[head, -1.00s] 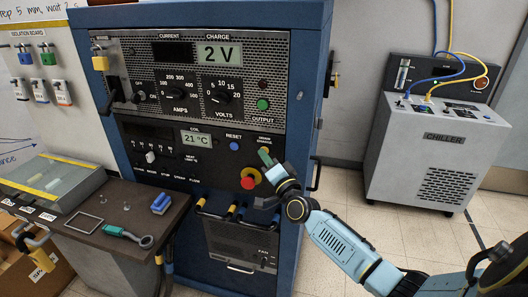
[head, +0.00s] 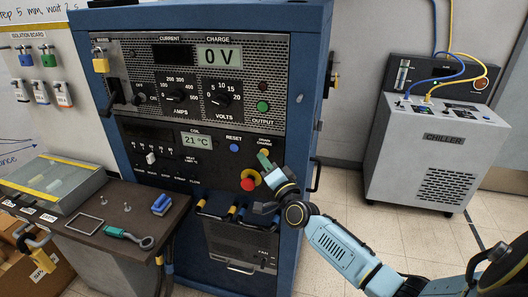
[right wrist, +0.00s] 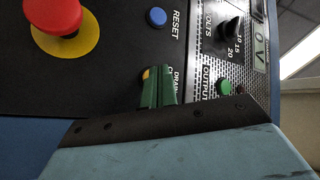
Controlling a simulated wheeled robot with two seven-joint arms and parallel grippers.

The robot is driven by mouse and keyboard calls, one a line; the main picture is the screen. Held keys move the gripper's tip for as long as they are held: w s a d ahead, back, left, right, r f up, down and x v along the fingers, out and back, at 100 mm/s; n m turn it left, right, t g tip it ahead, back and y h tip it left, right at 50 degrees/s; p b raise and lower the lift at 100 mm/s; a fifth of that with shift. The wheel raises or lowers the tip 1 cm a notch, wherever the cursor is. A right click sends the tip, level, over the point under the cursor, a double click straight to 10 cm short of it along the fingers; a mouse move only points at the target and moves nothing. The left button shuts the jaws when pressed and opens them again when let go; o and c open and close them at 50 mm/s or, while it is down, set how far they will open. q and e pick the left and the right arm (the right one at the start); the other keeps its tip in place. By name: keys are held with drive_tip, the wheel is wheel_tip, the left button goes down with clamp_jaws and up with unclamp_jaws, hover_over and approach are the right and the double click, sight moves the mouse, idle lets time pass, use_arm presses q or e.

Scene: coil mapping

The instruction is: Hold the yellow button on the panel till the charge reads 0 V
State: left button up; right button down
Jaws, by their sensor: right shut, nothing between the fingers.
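The charge display (head: 219,56) on the blue cabinet's panel reads 0 V. My right gripper (head: 264,159) is shut and empty, with its green fingertips at the panel just under the drain charge label (head: 264,141). In the right wrist view, a sliver of the yellow button (right wrist: 146,74) shows beside the green fingertips (right wrist: 157,88), which hide most of it. The tips appear to be against the button; how far it is pressed cannot be seen. My left gripper is not in view.
A red emergency knob on a yellow disc (head: 248,184) sits just below left of the fingertips. The blue reset button (head: 234,146) is to the left. A green output button (head: 262,106) is above. A chiller (head: 425,150) stands at the right.

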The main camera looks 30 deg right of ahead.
drive_tip(key=shift+s+a, duration=0.2)
drive_tip(key=shift+a, duration=0.05)
drive_tip(key=s+a+p, duration=0.3)
drive_tip(key=shift+s+a, duration=0.15)
drive_tip(key=shift+a, duration=0.25)
drive_tip(key=shift+f, duration=0.1)
idle(0.5)
